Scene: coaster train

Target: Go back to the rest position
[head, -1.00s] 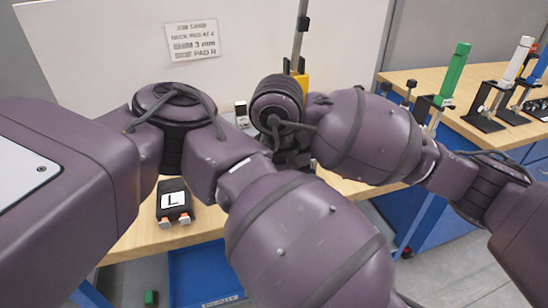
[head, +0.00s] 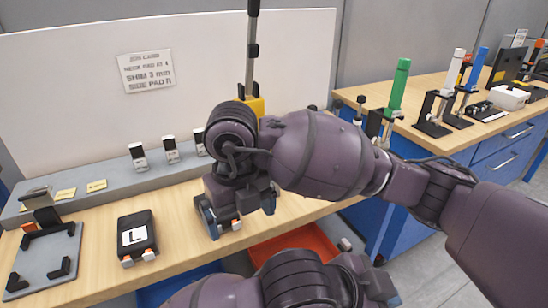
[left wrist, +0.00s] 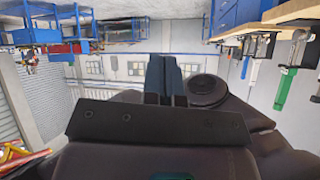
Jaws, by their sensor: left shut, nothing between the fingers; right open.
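My left arm crosses the bottom of the head view, with its wrist and hand (head: 380,285) low at the edge; the fingertips are not clear there. In the left wrist view my left gripper (left wrist: 165,80) is shut, its two dark blue fingers together and empty, pointing towards the open room. My right arm comes in from the right side of the head view. Its gripper (head: 238,210) is open and low over the bench, its fingers around a dark block with pale and orange feet (head: 226,225), mostly hidden. I cannot tell whether they touch it.
A black block marked L (head: 137,237) and a grey fixture plate (head: 45,262) lie on the wooden bench (head: 95,250). A red bin (head: 295,245) sits below. A second bench at right holds a green-handled clamp (head: 398,88) and other tools. Open floor lies at lower right.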

